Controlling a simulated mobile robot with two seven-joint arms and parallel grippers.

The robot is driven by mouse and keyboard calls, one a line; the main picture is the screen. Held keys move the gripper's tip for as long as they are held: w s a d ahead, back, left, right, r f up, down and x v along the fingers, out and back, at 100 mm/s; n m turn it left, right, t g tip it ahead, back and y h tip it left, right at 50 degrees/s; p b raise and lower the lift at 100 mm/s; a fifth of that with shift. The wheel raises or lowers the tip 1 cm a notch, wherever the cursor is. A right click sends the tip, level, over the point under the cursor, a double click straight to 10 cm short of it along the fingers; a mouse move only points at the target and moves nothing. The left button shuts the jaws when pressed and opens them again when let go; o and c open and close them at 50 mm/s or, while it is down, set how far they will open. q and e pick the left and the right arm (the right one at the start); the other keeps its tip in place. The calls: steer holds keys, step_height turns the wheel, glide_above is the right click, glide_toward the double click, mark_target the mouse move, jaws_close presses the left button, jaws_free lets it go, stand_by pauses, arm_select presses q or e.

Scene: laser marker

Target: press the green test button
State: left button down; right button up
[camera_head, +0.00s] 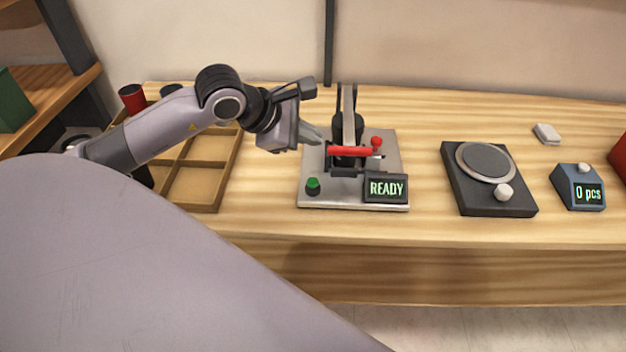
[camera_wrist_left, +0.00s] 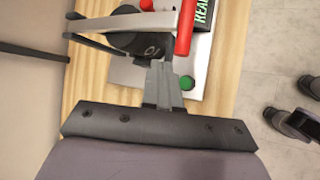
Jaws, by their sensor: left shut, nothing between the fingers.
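The green test button (camera_head: 313,185) sits at the front left corner of a grey metal base plate (camera_head: 340,199). In the left wrist view the green button (camera_wrist_left: 187,83) shows just right of my fingertips. My left gripper (camera_head: 318,136) is shut and empty, behind the button and at the left edge of the marker. In the left wrist view its fingers (camera_wrist_left: 163,66) point towards the plate, apart from the button. A screen (camera_head: 386,188) reading READY stands at the plate's front right. My right gripper is not in view.
A red-handled lever (camera_head: 350,151) and a red knob (camera_head: 376,142) are on the marker, close right of my left gripper. A sectioned wooden tray (camera_head: 194,187) lies left. A dark round-topped device (camera_head: 487,163) and a counter reading 0 pcs (camera_head: 580,188) stand right.

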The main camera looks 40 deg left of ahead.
mark_target(309, 184)
arm_select(q)
step_height(309, 184, down, 8)
steer(key=b, duration=0.5)
steer(key=shift+f, duration=0.2)
steer(key=shift+b, duration=0.3)
stand_by(1.5)
steer(key=shift+f+b, duration=0.4)
steer(key=shift+b, duration=0.1)
steer(key=shift+f+b, duration=0.55)
steer(key=shift+b, duration=0.1)
stand_by(0.6)
steer(key=shift+r+p, duration=0.45)
steer(key=shift+r, duration=0.5)
steer(key=shift+r, duration=0.1)
